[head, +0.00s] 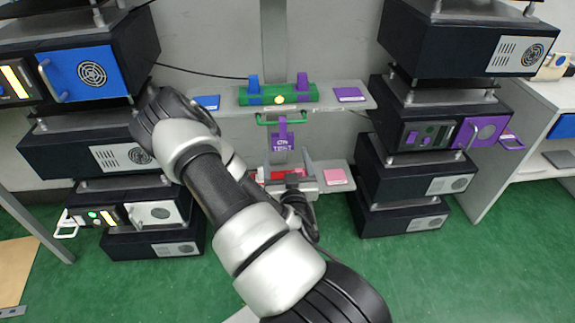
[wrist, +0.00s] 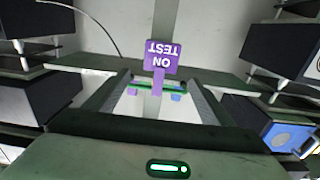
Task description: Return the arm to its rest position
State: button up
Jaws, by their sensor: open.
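My arm reaches from the bottom of the head view toward the wall shelves. My gripper (head: 291,160) is open, in front of the lower shelf, just below a purple hanging tag (head: 283,143). In the wrist view my gripper (wrist: 158,98) shows both fingers spread, with nothing held between them. The tag (wrist: 160,56) appears upside down there, reading TEST ON, beyond the fingertips. A green fixture (head: 266,97) with a blue lever (head: 253,84) and a purple lever (head: 302,82) stands on the upper shelf. A red fixture (head: 270,174) on the lower shelf is partly hidden by my gripper.
Stacks of dark cabinets stand at left, with a blue door (head: 83,73), and at right, with a purple door (head: 483,131). A pink plate (head: 336,176) lies on the lower shelf. A white side table (head: 505,135) is at far right. Green floor (head: 440,270) is clear at lower right.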

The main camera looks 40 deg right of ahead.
jog(key=w+a+r+g+y, duration=0.2)
jog(key=a+r+g+y, duration=0.15)
jog(key=a+r, duration=0.45)
jog(key=w+a+r+g+y, duration=0.1)
jog(key=a+r+g+y, duration=0.3)
jog(key=a, duration=0.7)
jog(key=s+a+r+n+g+y, duration=0.1)
jog(key=s+a+r+n, duration=0.25)
jog(key=s+r, duration=0.45)
jog(key=s+a+r+n+g+y, duration=0.1)
jog(key=s+a+r+n, duration=0.25)
jog(key=s, duration=0.85)
notch_tip(320, 180, up, 23)
jog(key=p, duration=2.2)
jog(key=shift+w+a+m+p, duration=0.2)
jog(key=shift+a+m+p, duration=0.1)
jog(key=shift+a, duration=0.1)
